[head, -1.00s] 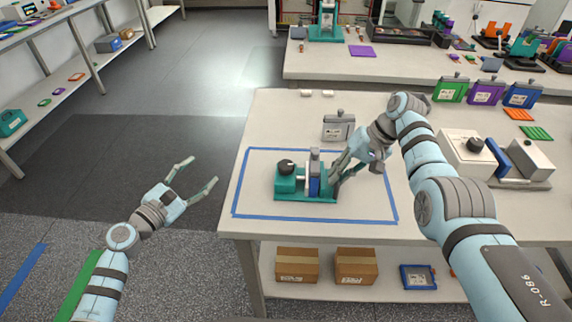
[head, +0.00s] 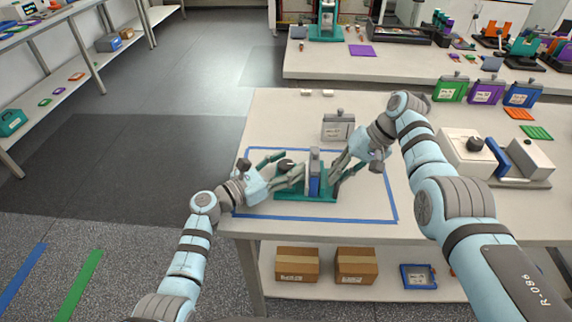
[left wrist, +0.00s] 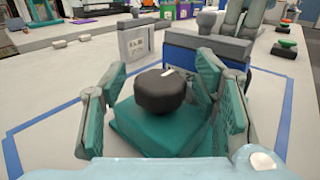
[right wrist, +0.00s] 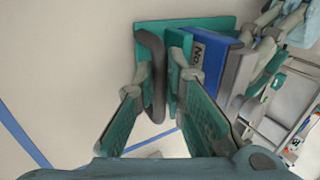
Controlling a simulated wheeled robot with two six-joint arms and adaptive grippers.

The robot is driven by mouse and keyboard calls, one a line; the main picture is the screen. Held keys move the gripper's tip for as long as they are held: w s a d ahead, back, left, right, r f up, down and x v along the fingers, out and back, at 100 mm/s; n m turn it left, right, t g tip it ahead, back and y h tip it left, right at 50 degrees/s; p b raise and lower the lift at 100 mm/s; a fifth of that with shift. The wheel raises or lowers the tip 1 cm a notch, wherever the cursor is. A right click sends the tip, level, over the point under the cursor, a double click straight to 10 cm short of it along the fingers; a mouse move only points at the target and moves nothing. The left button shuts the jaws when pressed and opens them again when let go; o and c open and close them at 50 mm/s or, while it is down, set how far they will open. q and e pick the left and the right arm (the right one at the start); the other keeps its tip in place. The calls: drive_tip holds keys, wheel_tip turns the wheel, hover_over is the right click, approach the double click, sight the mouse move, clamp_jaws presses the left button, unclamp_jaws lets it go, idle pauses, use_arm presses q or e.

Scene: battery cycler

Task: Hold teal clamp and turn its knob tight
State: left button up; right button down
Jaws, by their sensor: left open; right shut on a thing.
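The teal clamp (head: 322,198) lies on the table inside the blue tape outline, with a blue labelled block (head: 314,184) standing in it. Its black knob (left wrist: 160,91), with a white mark on top, sits on the teal body at the left end. My left gripper (head: 283,168) is open, with one finger on each side of the knob and gaps showing in the left wrist view. My right gripper (right wrist: 165,85) is shut on the clamp's right end, around the grey upright and teal plate. The exact finger contact is partly hidden.
A grey labelled block (head: 338,126) stands behind the clamp. A white device (head: 466,155) with a knob stands to the right, near green, purple and blue blocks (head: 487,92). The table's front right is clear. Cardboard boxes (head: 297,264) sit on the shelf below.

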use_arm(q)
drive_tip(key=c, duration=1.2)
drive_tip(key=shift+m+g+h, duration=1)
drive_tip(key=shift+m+g, duration=0.1)
drive_tip(key=shift+g, duration=0.3)
drive_tip(key=shift+m+g+h, duration=0.4)
drive_tip(key=shift+m+g, duration=0.1)
drive_tip(key=shift+g, duration=0.2)
drive_tip(key=o, duration=1.2)
drive_tip(key=shift+a, duration=0.1)
